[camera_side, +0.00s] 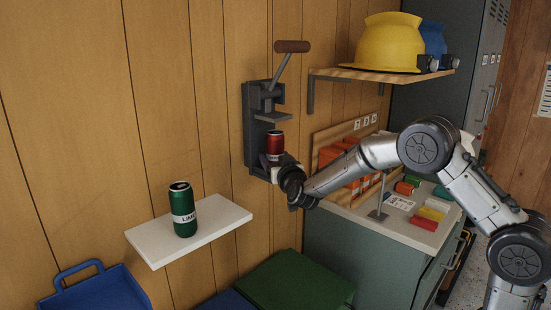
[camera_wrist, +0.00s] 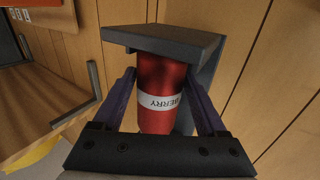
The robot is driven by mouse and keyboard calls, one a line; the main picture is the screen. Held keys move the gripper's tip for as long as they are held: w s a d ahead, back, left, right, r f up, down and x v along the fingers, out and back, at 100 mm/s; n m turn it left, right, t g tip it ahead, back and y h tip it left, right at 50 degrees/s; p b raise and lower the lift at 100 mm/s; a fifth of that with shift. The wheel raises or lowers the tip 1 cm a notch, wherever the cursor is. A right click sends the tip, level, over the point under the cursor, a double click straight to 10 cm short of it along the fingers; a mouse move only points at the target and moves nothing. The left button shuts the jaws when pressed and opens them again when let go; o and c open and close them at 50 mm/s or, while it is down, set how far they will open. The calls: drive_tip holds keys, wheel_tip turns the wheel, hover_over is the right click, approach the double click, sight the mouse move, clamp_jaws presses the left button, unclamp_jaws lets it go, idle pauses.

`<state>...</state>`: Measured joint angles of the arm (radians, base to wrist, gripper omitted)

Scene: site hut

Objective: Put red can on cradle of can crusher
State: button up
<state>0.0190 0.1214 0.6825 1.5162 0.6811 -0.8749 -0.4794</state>
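The red can (camera_side: 274,143) stands upright in the grey can crusher (camera_side: 248,125) on the wall, between its upper plate and its low cradle (camera_side: 262,171). My gripper (camera_side: 280,160) is at the can from the right. In the wrist view, which is upside down, the red can (camera_wrist: 161,80) has a white BERRY label, and its lower end meets the dark cradle plate (camera_wrist: 165,40). My gripper's fingers (camera_wrist: 161,78) lie against both sides of the can, shut on it. The cradle contact is partly hidden in the side view.
The crusher's lever (camera_side: 282,70) is raised. A green LIME can (camera_side: 184,210) stands on a white shelf (camera_side: 215,218). A yellow hard hat (camera_side: 388,42) sits on a wooden shelf (camera_side: 345,74) at upper right. A cabinet (camera_side: 345,245) with small boxes stands beneath my arm.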

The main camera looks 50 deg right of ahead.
drive_tip(key=shift+r, duration=0.1)
drive_tip(key=shift+r, duration=0.15)
drive_tip(key=s+a+r+n+g+y, duration=0.1)
drive_tip(key=s+a+n+y, duration=0.1)
drive_tip(key=s+a+y, duration=0.6)
drive_tip(key=s+a+r+n+g+y, duration=0.1)
drive_tip(key=s+a+n+g+y, duration=0.15)
drive_tip(key=s+a, duration=0.65)
drive_tip(key=s+d+f+g, duration=0.1)
drive_tip(key=s+f+g, duration=0.1)
drive_tip(key=s, duration=0.7)
drive_tip(key=s+d+f+n+g+h, duration=0.1)
drive_tip(key=s+d+f+g, duration=0.1)
drive_tip(key=s, duration=0.6)
drive_tip(key=s+d+f+g, duration=0.2)
drive_tip(key=s, duration=0.7)
drive_tip(key=shift+s+d+f, duration=0.15)
drive_tip(key=shift+s+f, duration=0.15)
drive_tip(key=shift+f, duration=0.1)
